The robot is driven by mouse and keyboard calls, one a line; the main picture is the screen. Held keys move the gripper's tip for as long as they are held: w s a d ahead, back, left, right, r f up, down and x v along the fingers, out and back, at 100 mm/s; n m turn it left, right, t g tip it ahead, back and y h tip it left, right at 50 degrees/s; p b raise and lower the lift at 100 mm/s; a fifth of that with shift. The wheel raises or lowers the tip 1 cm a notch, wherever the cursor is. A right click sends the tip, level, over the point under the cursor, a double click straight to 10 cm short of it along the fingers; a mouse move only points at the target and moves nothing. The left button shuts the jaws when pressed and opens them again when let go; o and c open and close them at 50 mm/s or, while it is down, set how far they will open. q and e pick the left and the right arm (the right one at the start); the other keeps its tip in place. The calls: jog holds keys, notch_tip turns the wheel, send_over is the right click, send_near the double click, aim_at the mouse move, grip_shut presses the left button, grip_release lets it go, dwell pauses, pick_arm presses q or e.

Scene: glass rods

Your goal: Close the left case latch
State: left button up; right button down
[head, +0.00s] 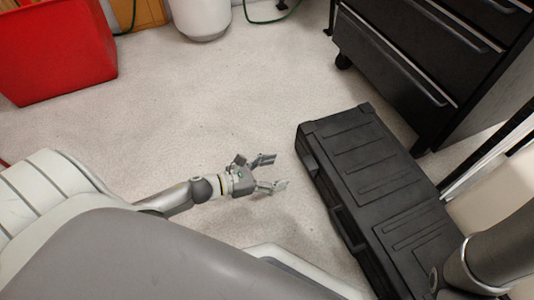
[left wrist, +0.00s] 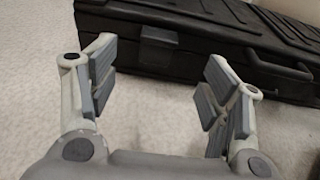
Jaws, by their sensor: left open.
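A closed black case (head: 385,190) lies flat on the floor, and its front side faces my left gripper (head: 272,172). The gripper is open and empty, a short gap away from the case's far-end front corner. In the left wrist view, a dark latch (left wrist: 159,48) sits on the front of the case (left wrist: 210,22), seen between and beyond the open fingers (left wrist: 163,85). Nothing touches the latch. I cannot tell whether its flap is fully down. My right arm comes in at the lower right over the case; its gripper is not visible.
A black drawer cabinet (head: 425,55) on casters stands behind the case. A red bin (head: 55,50) and a white round container (head: 202,15) stand at the back left. The pale floor (head: 210,100) between them and my left gripper is clear.

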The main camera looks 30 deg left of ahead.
pick_arm(q)
jog(key=shift+v, duration=1.4)
